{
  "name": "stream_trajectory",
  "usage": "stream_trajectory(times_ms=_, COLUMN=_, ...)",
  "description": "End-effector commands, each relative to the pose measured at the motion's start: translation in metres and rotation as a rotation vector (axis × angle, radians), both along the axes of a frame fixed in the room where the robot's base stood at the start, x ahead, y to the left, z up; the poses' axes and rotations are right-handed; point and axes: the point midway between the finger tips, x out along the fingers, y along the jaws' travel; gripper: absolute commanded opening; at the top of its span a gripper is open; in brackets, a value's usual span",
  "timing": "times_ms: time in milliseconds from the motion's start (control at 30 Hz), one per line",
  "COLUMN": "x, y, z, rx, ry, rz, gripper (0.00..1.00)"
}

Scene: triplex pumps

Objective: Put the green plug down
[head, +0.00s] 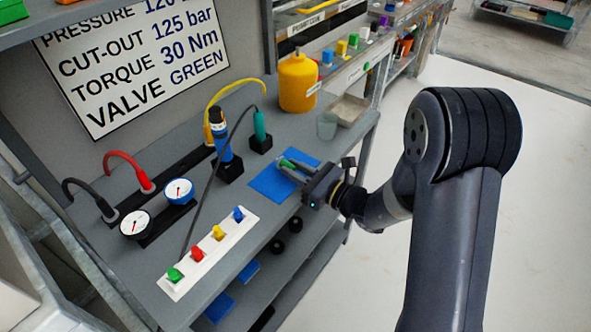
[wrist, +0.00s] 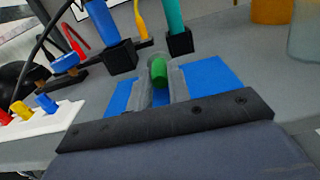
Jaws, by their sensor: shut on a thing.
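A small green plug (wrist: 159,72) is between the two fingers of my gripper (wrist: 160,85) in the wrist view. It also shows in the head view (head: 287,164), at the fingertips. My gripper (head: 291,168) is shut on the plug, over a blue mat (head: 268,184) on the grey bench. The blue mat also shows in the wrist view (wrist: 208,74), on both sides of the fingers. I cannot tell whether the plug touches the mat.
A white strip (head: 180,288) with several coloured knobs lies at the front left. A blue tool in a black holder (head: 230,170) and a teal-handled one (head: 259,125) stand behind the mat. A yellow container (head: 297,82) and a grey cup (head: 327,126) stand further back.

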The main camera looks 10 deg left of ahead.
Motion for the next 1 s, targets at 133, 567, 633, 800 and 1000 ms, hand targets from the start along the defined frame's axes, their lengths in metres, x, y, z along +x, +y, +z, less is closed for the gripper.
stream_trajectory(times_ms=133, x=0.0000, y=0.0000, z=-0.0056, rx=0.000, ry=0.000, rz=0.000, gripper=0.00)
stream_trajectory(times_ms=567, x=-0.0001, y=0.0000, z=-0.0102, rx=-0.001, ry=0.001, rz=0.000, gripper=0.33)
stream_trajectory(times_ms=633, x=-0.0001, y=0.0000, z=-0.0101, rx=-0.001, ry=0.001, rz=0.000, gripper=0.39)
stream_trajectory(times_ms=800, x=-0.0001, y=0.0000, z=-0.0101, rx=0.000, ry=0.001, rz=0.000, gripper=0.40)
stream_trajectory(times_ms=1000, x=0.0000, y=0.0000, z=-0.0049, rx=0.000, ry=0.001, rz=0.000, gripper=0.40)
